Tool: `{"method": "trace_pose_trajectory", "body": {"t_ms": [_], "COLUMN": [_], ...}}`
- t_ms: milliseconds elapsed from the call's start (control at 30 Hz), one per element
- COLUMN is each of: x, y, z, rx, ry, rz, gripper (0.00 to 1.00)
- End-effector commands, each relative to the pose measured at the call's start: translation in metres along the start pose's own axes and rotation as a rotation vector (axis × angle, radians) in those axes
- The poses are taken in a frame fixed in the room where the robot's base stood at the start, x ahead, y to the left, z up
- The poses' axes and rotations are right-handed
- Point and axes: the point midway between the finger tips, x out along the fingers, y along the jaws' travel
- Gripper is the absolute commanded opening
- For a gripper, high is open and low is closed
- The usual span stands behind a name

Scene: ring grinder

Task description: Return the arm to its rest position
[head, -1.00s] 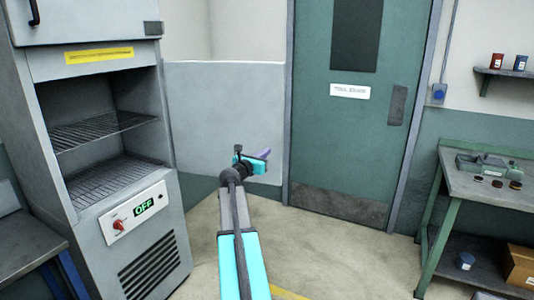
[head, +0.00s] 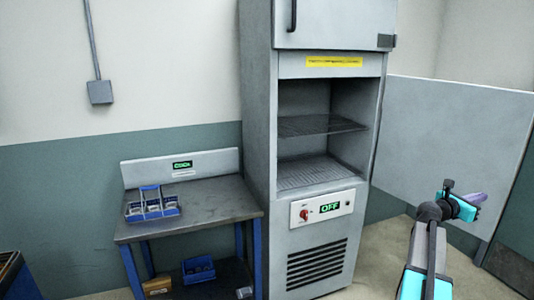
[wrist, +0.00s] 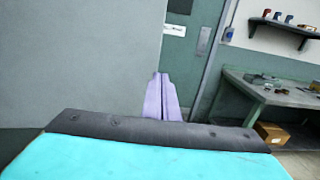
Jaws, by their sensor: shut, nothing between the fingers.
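My gripper (head: 480,197) is at the right of the head view, at the end of my cyan and grey arm, in front of the open grey cabinet door panel. In the wrist view its purple fingers (wrist: 162,100) are pressed together with nothing between them. It touches nothing that I can see.
A grey cabinet (head: 315,228) stands open with empty wire shelves and a panel reading OFF. Left of it is a table (head: 210,205) with a blue tray (head: 152,212). The wrist view shows a green door (wrist: 185,65) and a bench (wrist: 285,93) at right.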

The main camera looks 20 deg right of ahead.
Motion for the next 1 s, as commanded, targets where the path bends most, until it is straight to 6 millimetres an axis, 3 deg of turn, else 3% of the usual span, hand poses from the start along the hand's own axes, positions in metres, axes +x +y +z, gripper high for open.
{"method": "trace_pose_trajectory", "body": {"t_ms": [133, 267, 400, 600, 800, 1000], "x": [-0.018, -0.042, -0.078, -0.136, -0.198, -0.264], "y": [0.031, 0.069, 0.110, 0.155, 0.183, 0.194], "z": [-0.014, -0.045, -0.090, -0.159, -0.233, -0.306], "rx": [-0.010, -0.035, -0.073, -0.110, -0.132, -0.124], "ry": [0.012, 0.038, 0.075, 0.146, 0.243, 0.359], "rz": [0.041, 0.092, 0.155, 0.238, 0.301, 0.338], "gripper": [0.00, 0.00, 0.00, 0.00, 0.00, 0.00]}}
